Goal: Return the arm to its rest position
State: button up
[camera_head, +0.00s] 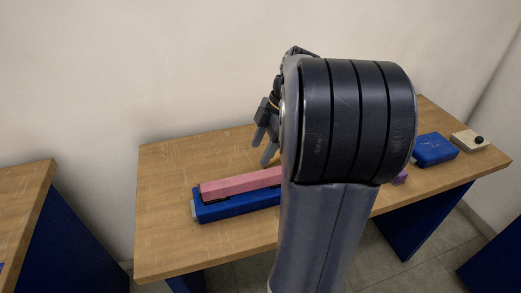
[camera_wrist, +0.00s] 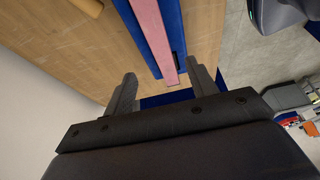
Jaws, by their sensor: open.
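My gripper (camera_head: 264,147) shows left of my large dark arm joint in the head view, over the wooden table (camera_head: 165,158). In the wrist view my gripper (camera_wrist: 162,95) has its two fingers spread apart, with nothing held between them. A pink bar (camera_head: 235,184) lies on top of a long blue block (camera_head: 240,206) on the table. The pink bar (camera_wrist: 155,38) and the blue block (camera_wrist: 172,25) also show in the wrist view, beyond the fingers. My arm hides the right end of both in the head view.
At the table's right end are a blue box (camera_head: 435,150) and a pale block with a black knob (camera_head: 468,141). A small purple piece (camera_head: 400,178) shows beside my arm. Another wooden table (camera_head: 25,190) stands at the left. A plain wall (camera_head: 130,70) is behind.

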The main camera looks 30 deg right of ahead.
aim_at(247, 178)
jog(key=x, duration=1)
jog(key=shift+a+f, duration=0.2)
jog(key=shift+f, duration=0.1)
jog(key=shift+w+r+p, duration=0.1)
jog(key=shift+r+p, duration=0.15)
jog(key=shift+p, duration=0.15)
